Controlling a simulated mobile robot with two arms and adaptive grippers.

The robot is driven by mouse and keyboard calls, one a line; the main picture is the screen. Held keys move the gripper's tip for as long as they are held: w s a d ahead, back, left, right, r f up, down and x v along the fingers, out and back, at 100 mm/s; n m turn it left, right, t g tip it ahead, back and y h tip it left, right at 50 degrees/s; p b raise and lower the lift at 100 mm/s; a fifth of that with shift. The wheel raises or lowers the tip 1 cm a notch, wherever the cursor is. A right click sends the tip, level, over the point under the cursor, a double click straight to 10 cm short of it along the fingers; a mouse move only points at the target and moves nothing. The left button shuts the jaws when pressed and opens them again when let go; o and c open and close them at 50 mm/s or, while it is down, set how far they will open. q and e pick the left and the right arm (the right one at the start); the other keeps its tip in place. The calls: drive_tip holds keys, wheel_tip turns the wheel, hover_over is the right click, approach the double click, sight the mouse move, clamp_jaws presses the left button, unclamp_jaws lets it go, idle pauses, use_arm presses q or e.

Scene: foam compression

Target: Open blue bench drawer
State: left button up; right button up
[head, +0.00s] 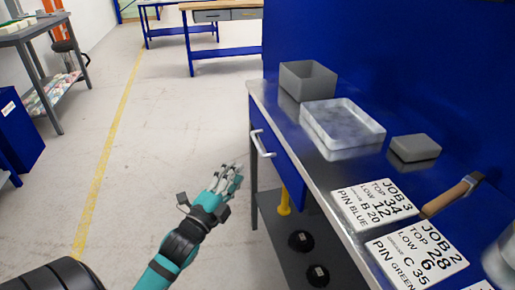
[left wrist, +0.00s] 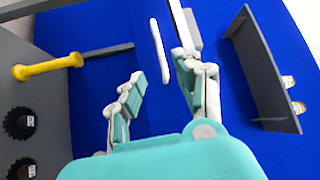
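The blue drawer (head: 275,150) sits under the grey bench top on the bench's left side and looks shut. Its pale bar handle (head: 262,144) stands out from the front. My left gripper (head: 229,174) is teal and grey, left of and below the handle in the head view, apart from it and empty. In the left wrist view its fingers (left wrist: 161,67) are spread. The handle (left wrist: 159,52) shows beyond them, roughly between the tips in the picture; the exact distance is unclear. My right gripper is not seen.
On the bench top (head: 318,180) are a grey bin (head: 308,80), a pale tray (head: 342,125), a grey block (head: 415,148), job cards (head: 375,203) and a wooden-handled tool (head: 452,195). A yellow post (head: 284,200) and black discs (head: 301,241) are below.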

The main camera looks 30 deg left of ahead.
sight(258, 144)
use_arm(q)
drive_tip(key=w, duration=0.4)
drive_tip(key=w+r+b, duration=0.1)
drive_tip(key=w, duration=0.3)
drive_tip(key=w+a, duration=0.1)
drive_tip(key=w, duration=0.3)
drive_tip(key=shift+w+r, duration=0.35)
clamp_jaws()
drive_tip(key=shift+f, duration=0.1)
